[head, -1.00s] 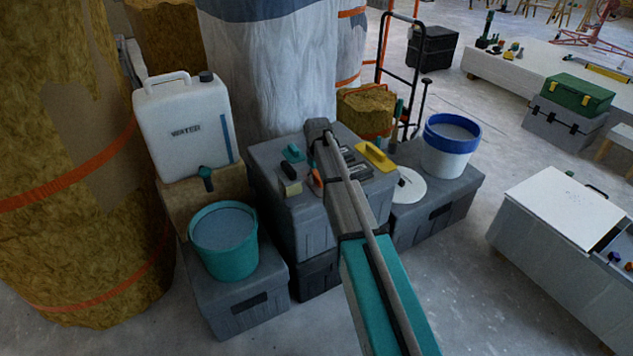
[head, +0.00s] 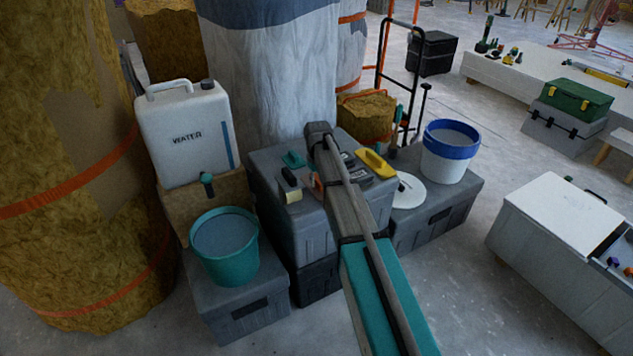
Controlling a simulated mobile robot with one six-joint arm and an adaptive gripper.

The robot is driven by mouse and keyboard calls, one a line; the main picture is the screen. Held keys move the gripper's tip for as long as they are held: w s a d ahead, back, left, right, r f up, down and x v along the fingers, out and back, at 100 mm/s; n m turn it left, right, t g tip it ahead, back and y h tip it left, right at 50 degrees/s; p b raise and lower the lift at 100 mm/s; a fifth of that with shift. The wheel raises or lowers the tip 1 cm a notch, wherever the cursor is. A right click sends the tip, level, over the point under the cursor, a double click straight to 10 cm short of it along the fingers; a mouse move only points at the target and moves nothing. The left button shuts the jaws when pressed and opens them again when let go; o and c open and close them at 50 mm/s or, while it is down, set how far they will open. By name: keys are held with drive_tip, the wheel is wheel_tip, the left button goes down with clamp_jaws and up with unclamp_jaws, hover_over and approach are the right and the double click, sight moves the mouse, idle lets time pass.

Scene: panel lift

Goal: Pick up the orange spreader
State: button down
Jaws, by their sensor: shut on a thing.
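A small orange piece (head: 317,183), which looks like the orange spreader, shows at the left edge of my arm, over the top of the grey tool box (head: 268,158). Most of it is hidden behind the arm. My arm runs from the bottom of the head view up across the box and covers its middle. My gripper is hidden behind my arm, so its jaws and their contact with the spreader do not show.
On the box lie a teal tool (head: 293,159), a dark-handled brush (head: 290,185) and a yellow float (head: 375,163). A teal bucket (head: 225,262), a white water canister (head: 186,130) and a blue-rimmed bucket (head: 447,165) stand around it.

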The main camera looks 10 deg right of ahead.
drive_tip(key=shift+r+p, duration=0.75)
drive_tip(key=shift+r, duration=0.2)
drive_tip(key=s+d+r+p, duration=0.2)
drive_tip(key=s+r+p, duration=0.7)
drive_tip(key=s, duration=0.4)
drive_tip(key=shift+s+d+r+p, duration=0.2)
drive_tip(key=shift+s+r+p, duration=0.2)
drive_tip(key=c, duration=1.1)
unclamp_jaws()
drive_tip(key=shift+c, duration=0.2)
clamp_jaws()
drive_tip(key=shift+d, duration=0.1)
